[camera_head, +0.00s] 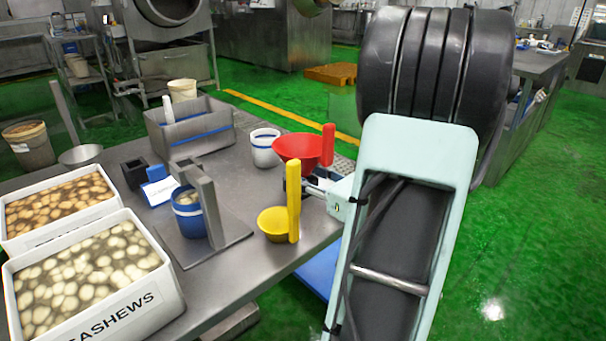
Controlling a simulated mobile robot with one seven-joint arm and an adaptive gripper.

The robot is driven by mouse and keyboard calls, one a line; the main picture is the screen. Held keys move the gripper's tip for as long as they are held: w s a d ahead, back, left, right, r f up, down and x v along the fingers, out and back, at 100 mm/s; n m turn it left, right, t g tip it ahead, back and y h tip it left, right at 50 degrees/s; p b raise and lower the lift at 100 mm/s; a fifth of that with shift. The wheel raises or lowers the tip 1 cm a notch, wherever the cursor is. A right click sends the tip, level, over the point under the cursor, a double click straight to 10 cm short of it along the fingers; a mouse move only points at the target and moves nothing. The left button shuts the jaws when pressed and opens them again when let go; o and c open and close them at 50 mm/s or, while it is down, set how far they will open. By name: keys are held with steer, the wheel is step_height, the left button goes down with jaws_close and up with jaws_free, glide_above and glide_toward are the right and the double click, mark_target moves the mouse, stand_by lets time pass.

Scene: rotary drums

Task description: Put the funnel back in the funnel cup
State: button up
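A red, wide-mouthed funnel-like piece (296,147) shows at the table's right part, with an upright red handle (328,146) at its right. My gripper (311,186) is just below it, at the end of my pale arm, partly hidden behind a yellow handle. I cannot tell whether it touches the red piece or whether its fingers are closed. A white cup with a blue band (264,150) stands left of the red piece. A blue cup (188,213) stands further left against a metal stand. Which cup is the funnel cup is not clear.
A yellow scoop (273,224) with an upright handle sits near the table's (226,274) right edge, in front of my gripper. Two white bins (142,318) (18,245) of nuts stand at left. A metal tray (191,128) is at the back.

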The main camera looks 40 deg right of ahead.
steer(key=shift+o, duration=1.3)
steer(key=shift+a+f, duration=0.1)
steer(key=shift+f, duration=0.1)
steer(key=shift+s, duration=0.15)
steer(key=s, duration=0.4)
steer(key=s+r, duration=0.1)
steer(key=s, duration=0.2)
steer(key=s+d, duration=0.1)
steer(key=s, duration=0.3)
steer(key=shift+s+d+r, duration=0.1)
steer(key=shift+s+r, duration=0.05)
steer(key=shift+s, duration=0.2)
